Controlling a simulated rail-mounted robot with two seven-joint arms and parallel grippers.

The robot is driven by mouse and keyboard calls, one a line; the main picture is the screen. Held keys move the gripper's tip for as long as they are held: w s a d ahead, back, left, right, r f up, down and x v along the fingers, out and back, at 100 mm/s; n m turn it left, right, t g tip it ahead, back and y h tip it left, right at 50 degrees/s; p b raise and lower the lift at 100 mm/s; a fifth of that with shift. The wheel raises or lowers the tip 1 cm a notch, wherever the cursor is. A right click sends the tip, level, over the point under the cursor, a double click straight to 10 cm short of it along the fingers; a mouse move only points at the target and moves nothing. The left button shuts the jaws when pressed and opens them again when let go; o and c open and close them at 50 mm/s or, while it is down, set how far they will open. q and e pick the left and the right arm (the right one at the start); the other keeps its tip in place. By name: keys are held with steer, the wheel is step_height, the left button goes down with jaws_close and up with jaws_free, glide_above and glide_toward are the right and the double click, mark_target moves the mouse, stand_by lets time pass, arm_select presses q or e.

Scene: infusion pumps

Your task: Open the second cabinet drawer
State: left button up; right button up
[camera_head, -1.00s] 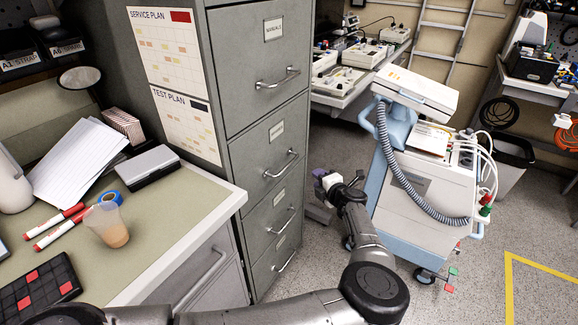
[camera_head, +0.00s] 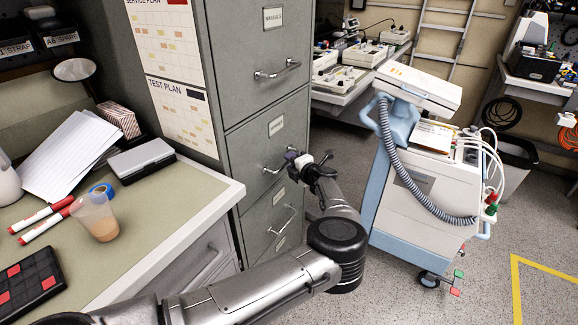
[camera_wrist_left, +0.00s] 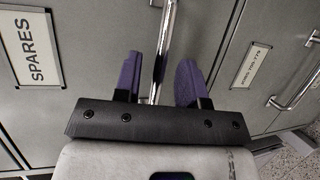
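The grey filing cabinet (camera_head: 217,100) stands at centre in the head view, its drawers stacked. The second drawer (camera_head: 250,143) from the top is closed, and its metal handle (camera_head: 268,170) is partly hidden by my left gripper (camera_head: 292,158). In the left wrist view, the purple fingers of my left gripper (camera_wrist_left: 158,76) are apart, one on each side of the bright handle bar (camera_wrist_left: 167,30). A gap shows between the bar and the fingers. The drawer front shows a "SPARES" label (camera_wrist_left: 31,49). My right gripper is not in view.
A desk (camera_head: 150,225) with a cup (camera_head: 96,217), markers and papers stands left of the cabinet. A wheeled medical cart (camera_head: 425,195) with a hose stands to the right. Grey floor is clear in front of the cart. The other cabinet drawers are closed.

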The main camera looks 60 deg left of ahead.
arm_select(q)
steer(key=shift+a+f, duration=0.15)
steer(key=shift+a, duration=0.7)
jaws_close()
